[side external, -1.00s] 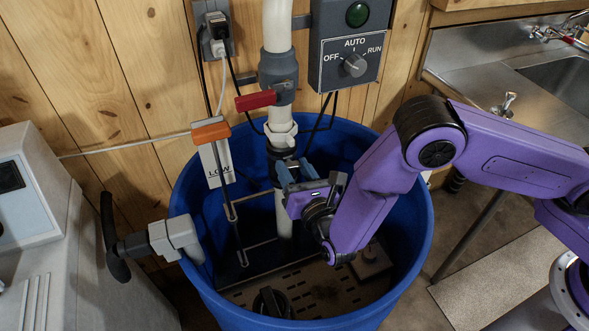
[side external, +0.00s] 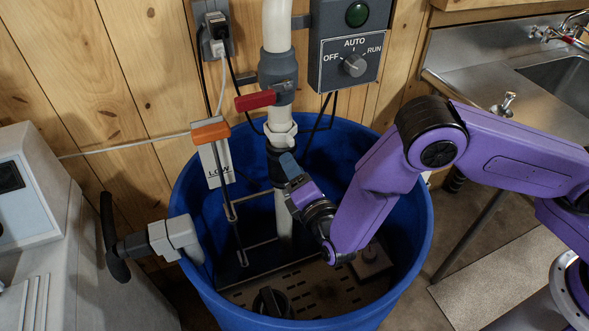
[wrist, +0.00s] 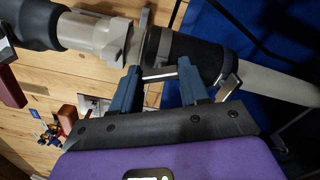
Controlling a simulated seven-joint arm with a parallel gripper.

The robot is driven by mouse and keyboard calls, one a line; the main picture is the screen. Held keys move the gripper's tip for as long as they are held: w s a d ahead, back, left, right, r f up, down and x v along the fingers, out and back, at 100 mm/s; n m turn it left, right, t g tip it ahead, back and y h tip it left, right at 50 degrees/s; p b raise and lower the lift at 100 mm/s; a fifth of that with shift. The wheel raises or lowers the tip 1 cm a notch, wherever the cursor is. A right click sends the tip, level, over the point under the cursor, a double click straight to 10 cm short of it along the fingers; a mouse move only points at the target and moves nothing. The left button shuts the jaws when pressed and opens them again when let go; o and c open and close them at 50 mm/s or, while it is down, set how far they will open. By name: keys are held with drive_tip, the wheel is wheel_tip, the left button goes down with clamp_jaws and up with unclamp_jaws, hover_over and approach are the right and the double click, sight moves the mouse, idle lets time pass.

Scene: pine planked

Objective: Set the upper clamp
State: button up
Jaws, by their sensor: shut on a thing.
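A black rubber coupling (side external: 276,162) joins the white pipe inside the blue tub; it also shows in the wrist view (wrist: 205,58). The upper clamp (wrist: 163,47), a metal band, sits around the coupling's end nearer the white union. A second metal band (wrist: 229,77) shows at the other end. My gripper (side external: 287,160) is at the coupling's front right. In the wrist view its blue fingers (wrist: 156,70) stand apart, on either side of the upper clamp's metal part, and are shut on it. The exact contact is partly hidden.
The blue tub (side external: 424,235) surrounds the pipe and my wrist. A red-handled valve (side external: 256,100) is above the coupling. An orange-topped float gauge (side external: 211,131) with rods stands to the left. The control box (side external: 350,50) is above right.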

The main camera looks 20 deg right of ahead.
drive_tip(key=shift+m, duration=1.1)
drive_tip(key=o, duration=1.1)
drive_tip(key=shift+c, duration=0.2)
drive_tip(key=s, duration=1.7)
drive_tip(key=shift+s, duration=0.25)
